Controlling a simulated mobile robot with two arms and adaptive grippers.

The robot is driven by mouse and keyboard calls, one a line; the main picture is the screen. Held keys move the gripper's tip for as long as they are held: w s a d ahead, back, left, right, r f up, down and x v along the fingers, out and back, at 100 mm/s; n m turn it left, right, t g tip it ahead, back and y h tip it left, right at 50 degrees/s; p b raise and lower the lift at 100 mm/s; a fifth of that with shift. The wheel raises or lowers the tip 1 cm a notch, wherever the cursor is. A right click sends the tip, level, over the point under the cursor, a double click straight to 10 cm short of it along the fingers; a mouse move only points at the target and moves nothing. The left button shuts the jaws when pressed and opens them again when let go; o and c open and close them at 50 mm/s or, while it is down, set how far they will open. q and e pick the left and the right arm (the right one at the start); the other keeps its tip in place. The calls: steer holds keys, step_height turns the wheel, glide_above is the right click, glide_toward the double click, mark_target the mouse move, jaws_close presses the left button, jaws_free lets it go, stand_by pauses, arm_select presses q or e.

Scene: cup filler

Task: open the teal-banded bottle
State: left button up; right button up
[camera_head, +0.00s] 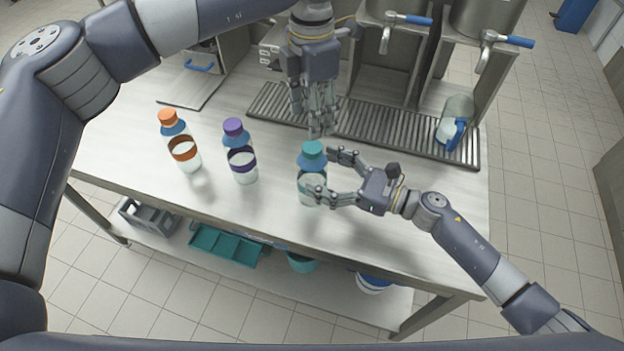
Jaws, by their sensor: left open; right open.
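The teal-banded bottle (311,163) stands upright on the steel table, with its teal cap (313,147) on. My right gripper (324,172) reaches in from the right at body height, with one finger behind the bottle and one in front. Its jaws are open around the bottle, and the front finger partly hides the lower body and band. I cannot tell if either finger touches. My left gripper (322,122) points down with open fingers above and slightly behind the cap, and appears empty.
A purple-banded bottle (240,152) and an orange-banded bottle (181,142) stand to the left. Behind are a slotted drip tray (380,126) and dispensers with blue-handled taps (404,19). A clear jug with a blue handle (456,132) is on the tray's right end. The table's front right is clear.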

mark_target(313, 167)
arm_select(q)
steer(key=shift+w, duration=0.15)
arm_select(e)
steer(key=shift+x, duration=0.8)
steer(key=shift+w+a, duration=0.25)
steer(key=shift+a, duration=0.05)
arm_select(q)
steer(key=shift+s+r, duration=0.1)
steer(key=shift+s, duration=0.2)
arm_select(e)
steer(key=shift+a+r, duration=0.1)
steer(key=shift+a, duration=0.3)
arm_select(q)
steer(key=shift+w, duration=0.1)
